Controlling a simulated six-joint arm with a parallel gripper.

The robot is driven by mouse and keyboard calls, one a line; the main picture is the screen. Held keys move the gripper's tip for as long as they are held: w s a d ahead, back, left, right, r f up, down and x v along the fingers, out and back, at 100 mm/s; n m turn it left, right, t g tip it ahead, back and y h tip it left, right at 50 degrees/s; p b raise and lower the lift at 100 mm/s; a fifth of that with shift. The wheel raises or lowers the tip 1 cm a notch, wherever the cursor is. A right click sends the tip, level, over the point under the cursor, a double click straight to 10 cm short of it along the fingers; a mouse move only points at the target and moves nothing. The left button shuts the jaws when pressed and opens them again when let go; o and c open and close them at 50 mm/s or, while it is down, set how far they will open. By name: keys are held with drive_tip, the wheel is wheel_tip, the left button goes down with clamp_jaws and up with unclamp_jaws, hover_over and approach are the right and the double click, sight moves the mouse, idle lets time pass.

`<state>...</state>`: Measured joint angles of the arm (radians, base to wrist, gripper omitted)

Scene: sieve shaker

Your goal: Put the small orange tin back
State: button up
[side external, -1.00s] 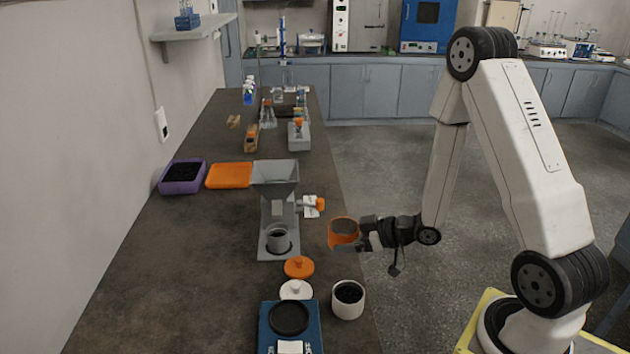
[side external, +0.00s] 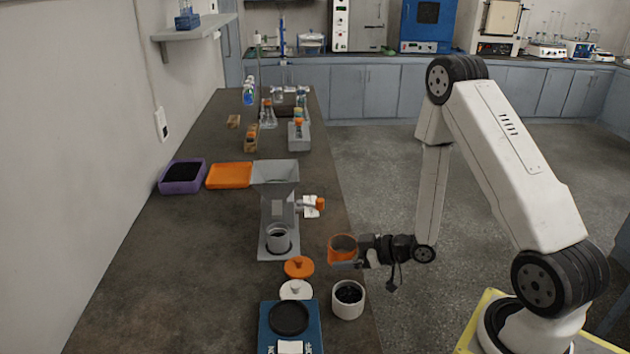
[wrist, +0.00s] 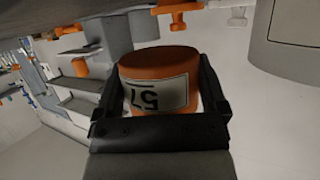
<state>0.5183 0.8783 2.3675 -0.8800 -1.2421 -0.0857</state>
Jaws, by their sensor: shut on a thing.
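The small orange tin (side external: 342,250) is open-topped and sits between the fingers of my gripper (side external: 352,252). In the side view it is held in the air near the bench's right edge, above and behind the white tin. The wrist view shows the orange tin (wrist: 160,72) upside down in that picture, with a pale label reading 57, and the dark fingers of my gripper (wrist: 162,95) on both sides of it. An orange lid (side external: 299,267) with a knob lies on the bench to the left of the tin. What the tin holds is hard to make out.
A white tin (side external: 348,300) with dark contents stands near the bench edge. A white lid (side external: 296,290) and a blue balance (side external: 290,335) are to its left. A grey hopper machine (side external: 275,185) with a cup stands behind. The bench's left front is clear.

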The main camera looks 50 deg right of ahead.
sight(345, 275)
drive_tip(key=shift+f, duration=0.25)
drive_tip(key=shift+f, duration=1.95)
drive_tip(key=shift+f, duration=0.1)
drive_tip(key=o, duration=1)
drive_tip(key=shift+v, duration=6)
drive_tip(key=shift+w+d, duration=0.1)
